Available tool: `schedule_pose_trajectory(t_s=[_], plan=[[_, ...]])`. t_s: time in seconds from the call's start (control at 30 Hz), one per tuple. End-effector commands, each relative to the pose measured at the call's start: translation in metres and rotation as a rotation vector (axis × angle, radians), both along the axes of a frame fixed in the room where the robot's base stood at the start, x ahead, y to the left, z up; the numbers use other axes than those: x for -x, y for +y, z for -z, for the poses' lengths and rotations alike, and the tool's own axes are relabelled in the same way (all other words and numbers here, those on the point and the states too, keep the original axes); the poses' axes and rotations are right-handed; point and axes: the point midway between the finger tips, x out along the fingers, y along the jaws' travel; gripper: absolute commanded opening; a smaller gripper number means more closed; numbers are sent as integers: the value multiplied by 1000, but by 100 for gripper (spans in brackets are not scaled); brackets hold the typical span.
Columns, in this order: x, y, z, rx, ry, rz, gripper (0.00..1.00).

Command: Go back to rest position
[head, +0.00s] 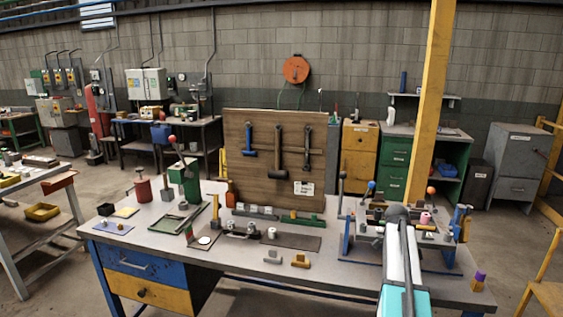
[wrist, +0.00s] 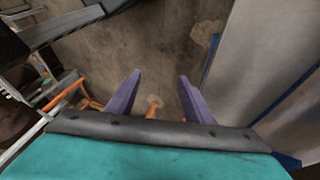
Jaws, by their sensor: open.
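My gripper (wrist: 160,88) shows in the wrist view as two purple fingers standing apart. It is open, and no object is held between the fingertips; brown floor shows beyond them. A thin orange piece shows low between the fingers, and I cannot tell what it belongs to. In the head view my white and teal arm rises from the bottom edge in front of the right part of the workbench (head: 345,268). I cannot make out the fingers there.
In the wrist view a grey panel with a blue edge (wrist: 270,60) lies close on the right. In the head view a blue-framed fixture (head: 350,240) stands beside my arm. A small purple object (head: 479,277) is at the bench's right corner.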

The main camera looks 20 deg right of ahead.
Motion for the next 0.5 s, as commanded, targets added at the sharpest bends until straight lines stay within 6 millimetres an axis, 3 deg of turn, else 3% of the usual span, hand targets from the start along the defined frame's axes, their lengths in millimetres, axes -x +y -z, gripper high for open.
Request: schedule_pose_trajectory(t_s=[0.1,0.5], plan=[[-9,36,39,-40,31,-64,47],[-15,146,149,-176,119,-297,47]])
